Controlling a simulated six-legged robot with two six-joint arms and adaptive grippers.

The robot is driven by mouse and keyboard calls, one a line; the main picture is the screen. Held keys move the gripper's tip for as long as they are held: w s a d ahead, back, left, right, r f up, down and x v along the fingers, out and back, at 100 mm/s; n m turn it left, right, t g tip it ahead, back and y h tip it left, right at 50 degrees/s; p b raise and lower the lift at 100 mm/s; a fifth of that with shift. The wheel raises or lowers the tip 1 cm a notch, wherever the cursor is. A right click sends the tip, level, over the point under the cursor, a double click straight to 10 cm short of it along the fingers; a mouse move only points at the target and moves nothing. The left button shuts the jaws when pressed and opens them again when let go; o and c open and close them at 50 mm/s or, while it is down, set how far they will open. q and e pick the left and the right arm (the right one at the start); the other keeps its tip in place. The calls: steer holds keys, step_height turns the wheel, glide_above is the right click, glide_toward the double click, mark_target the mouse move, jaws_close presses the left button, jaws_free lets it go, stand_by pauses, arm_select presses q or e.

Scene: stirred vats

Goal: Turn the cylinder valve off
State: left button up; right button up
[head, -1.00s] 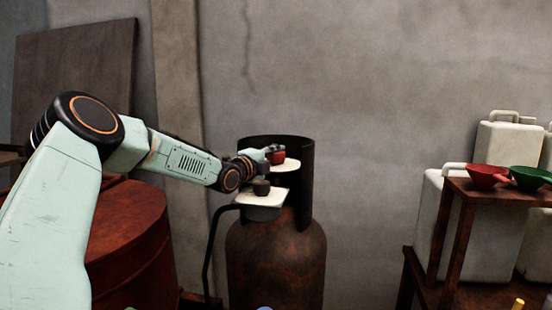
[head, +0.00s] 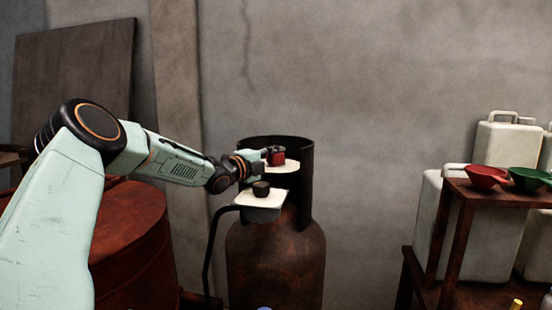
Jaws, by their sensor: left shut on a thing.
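The rusty gas cylinder (head: 276,262) stands upright by the wall, with a dark open collar (head: 301,190) around its top. A red valve knob (head: 278,158) sits above a white round plate (head: 284,168) inside the collar. My left gripper (head: 272,154) reaches in from the left and is shut on the red knob; the fingers partly hide it. A small dark knob (head: 261,188) stands on a second white plate (head: 262,201) in front and lower, apart from the gripper. My right gripper does not show.
A dark hose (head: 208,250) runs down the cylinder's left side. A large rust-red drum (head: 130,245) stands at left, below my left arm. At right a brown stand (head: 463,240) holds red (head: 487,176) and green (head: 527,178) funnels, beside pale jerrycans (head: 508,142).

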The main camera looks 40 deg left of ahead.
arm_select(q)
steer(key=o, duration=1.2)
steer(key=shift+c, duration=0.2)
